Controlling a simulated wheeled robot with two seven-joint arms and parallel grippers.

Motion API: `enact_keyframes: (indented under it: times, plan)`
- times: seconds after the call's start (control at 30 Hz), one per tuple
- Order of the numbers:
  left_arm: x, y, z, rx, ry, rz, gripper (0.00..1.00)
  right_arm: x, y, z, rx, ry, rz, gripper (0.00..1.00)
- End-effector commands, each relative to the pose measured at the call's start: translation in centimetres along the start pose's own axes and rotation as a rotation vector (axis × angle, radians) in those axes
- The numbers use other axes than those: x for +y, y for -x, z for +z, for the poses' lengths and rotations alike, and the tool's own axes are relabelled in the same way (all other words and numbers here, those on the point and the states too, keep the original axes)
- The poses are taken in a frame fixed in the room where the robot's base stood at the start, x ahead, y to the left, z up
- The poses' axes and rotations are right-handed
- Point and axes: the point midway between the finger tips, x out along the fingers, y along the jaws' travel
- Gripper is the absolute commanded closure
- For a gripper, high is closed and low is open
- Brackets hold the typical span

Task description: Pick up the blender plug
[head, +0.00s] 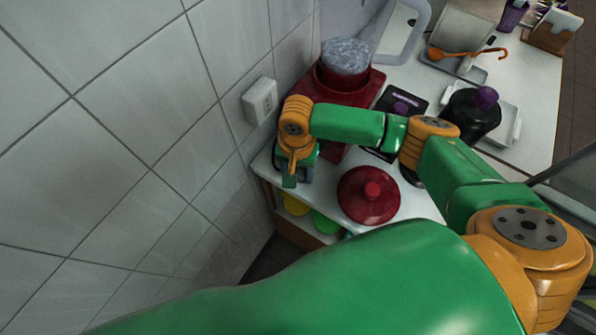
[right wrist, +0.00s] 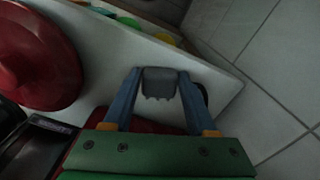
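A small grey block with short prongs, which looks like the plug (right wrist: 159,83), is over the white counter's edge zone in the right wrist view. My right gripper (right wrist: 159,72) has its two blue fingers apart, one on each side of the plug, with the tips close to its sides. I cannot tell whether they touch it. In the head view my right gripper (head: 298,172) points down over the counter's left end, and the plug is hidden by it there. My left gripper is not in view.
A white wall outlet (head: 260,101) is on the tiled wall. A red appliance (head: 305,88) with a grey-topped container stands behind my right gripper. A round red lid (head: 368,195) lies to its right. Yellow (head: 296,204) and green bowls sit below the counter.

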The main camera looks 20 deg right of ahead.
Motion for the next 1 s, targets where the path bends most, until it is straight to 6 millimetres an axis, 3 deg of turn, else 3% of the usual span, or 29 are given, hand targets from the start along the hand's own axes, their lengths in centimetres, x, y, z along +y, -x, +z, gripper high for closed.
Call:
enact_keyframes:
  times: [0.03, 0.2, 0.57, 0.7, 0.9, 1.0]
  plan:
    - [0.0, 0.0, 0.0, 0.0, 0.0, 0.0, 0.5, 0.0, 0.0, 0.0, 0.0, 0.0, 0.0, 0.59]
    - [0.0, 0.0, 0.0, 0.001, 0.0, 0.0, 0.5, 0.0, 0.0, 0.0, 0.0, 0.0, 0.0, 1.0]
    - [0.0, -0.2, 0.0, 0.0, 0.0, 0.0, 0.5, 0.0, 0.8, 0.0, 0.0, 0.001, -0.001, 1.0]
    - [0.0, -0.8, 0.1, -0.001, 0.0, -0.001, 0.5, -0.1, 3.2, 0.0, 0.001, 0.002, -0.006, 1.0]
    - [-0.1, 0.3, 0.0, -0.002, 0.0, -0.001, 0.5, 2.6, 8.9, 3.8, 0.001, 0.005, -0.005, 1.0]
    - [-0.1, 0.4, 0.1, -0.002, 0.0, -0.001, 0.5, 4.5, 10.4, 6.2, 0.002, 0.006, -0.001, 1.0]
